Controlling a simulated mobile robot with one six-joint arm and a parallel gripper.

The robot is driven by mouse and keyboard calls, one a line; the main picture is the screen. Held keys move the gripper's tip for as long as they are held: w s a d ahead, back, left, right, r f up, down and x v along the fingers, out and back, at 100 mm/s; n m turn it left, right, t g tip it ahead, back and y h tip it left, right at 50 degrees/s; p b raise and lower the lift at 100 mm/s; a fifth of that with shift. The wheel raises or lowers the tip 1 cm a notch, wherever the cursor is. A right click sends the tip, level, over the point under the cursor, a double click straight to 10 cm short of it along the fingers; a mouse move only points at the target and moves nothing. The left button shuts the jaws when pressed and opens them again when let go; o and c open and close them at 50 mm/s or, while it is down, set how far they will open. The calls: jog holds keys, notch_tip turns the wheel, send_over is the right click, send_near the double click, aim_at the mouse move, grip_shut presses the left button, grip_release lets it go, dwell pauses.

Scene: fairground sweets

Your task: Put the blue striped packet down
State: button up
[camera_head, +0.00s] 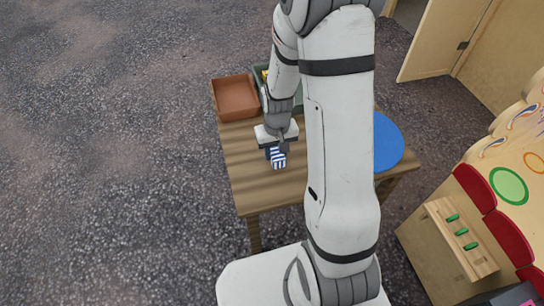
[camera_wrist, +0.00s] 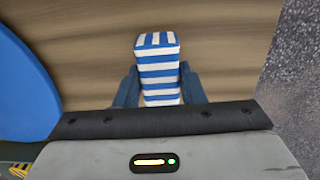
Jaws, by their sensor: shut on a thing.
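The blue striped packet (camera_head: 278,157) is a small block with blue and white stripes. It is over the wooden table (camera_head: 248,176), near the table's left front part in the head view. My gripper (camera_head: 276,150) is shut on it from above. In the wrist view the packet (camera_wrist: 158,72) stands between the two dark fingers of my gripper (camera_wrist: 158,88), one on each side. Its lower part is hidden by my gripper's body. I cannot tell whether the packet touches the table.
A brown tray (camera_head: 234,81) and a green container (camera_head: 262,71) with something yellow inside stand at the table's back. A blue round plate (camera_head: 388,145) lies at the right, partly behind my arm. Bare wood lies left of and in front of the packet.

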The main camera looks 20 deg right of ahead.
aim_at(276, 151)
jog(key=shift+f, duration=1.15)
jog(key=shift+f+b, duration=0.25)
jog(key=shift+b, duration=0.15)
jog(key=o, duration=1)
jog(key=shift+r, duration=0.1)
notch_tip(276, 151, up, 12)
jog(key=p, duration=0.4)
jog(key=shift+r, duration=0.15)
jog(key=s+a+r+t, duration=0.1)
jog(key=s+r, duration=1.1)
jog(key=s, duration=0.2)
jog(key=shift+a+r, duration=0.2)
jog(key=shift+r, duration=0.15)
